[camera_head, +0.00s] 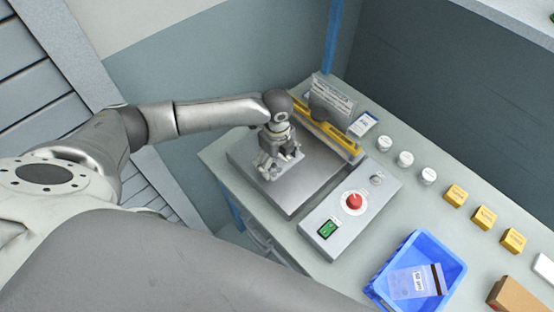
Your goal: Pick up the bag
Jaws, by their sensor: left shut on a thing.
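My left gripper (270,167) is above the flat metal plate (312,176) of the bench machine, pointing down. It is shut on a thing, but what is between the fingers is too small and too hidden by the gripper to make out. A clear bag (402,284) with a white label and a dark strip lies in the blue bin (451,263), well to the right of the gripper. A stack of clear, flat bags (331,98) stands upright behind the yellow bar. My right gripper is not in view.
The yellow bar (327,130) runs along the plate's back edge. A control box with a red knob (354,202) and green switch (327,229) stands to the right. White round containers (405,158), yellow blocks (485,217) and a brown box (508,295) line the bench.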

